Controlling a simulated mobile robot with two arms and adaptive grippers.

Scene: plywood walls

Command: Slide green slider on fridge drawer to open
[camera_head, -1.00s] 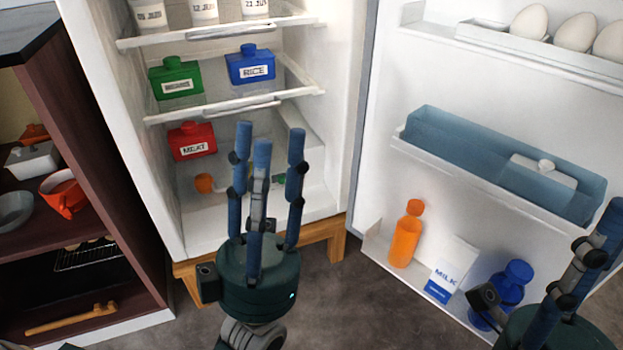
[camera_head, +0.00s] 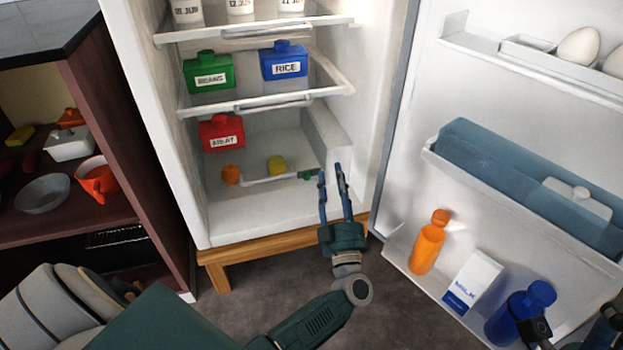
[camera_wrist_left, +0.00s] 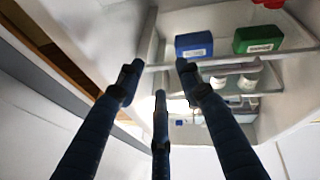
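The green slider (camera_head: 307,175) is a small block at the right end of a thin white rail (camera_head: 270,180), low inside the open fridge (camera_head: 235,215). My left gripper (camera_head: 331,175) stands upright at the fridge's lower front, with its fingers just right of the slider. Whether they touch it I cannot tell. In the left wrist view its three fingers (camera_wrist_left: 160,85) are spread with nothing between them; the slider cannot be made out there. My right gripper (camera_head: 572,330) shows only in part at the lower right corner, and its state is unclear.
The fridge door (camera_head: 400,210) stands open at right, its bottom shelf holding an orange bottle (camera_head: 427,248), a milk carton (camera_head: 473,281) and a blue bottle (camera_head: 518,310). A red meat box (camera_head: 222,133) and an orange ball (camera_head: 231,175) are inside. A cupboard (camera_head: 130,150) stands left.

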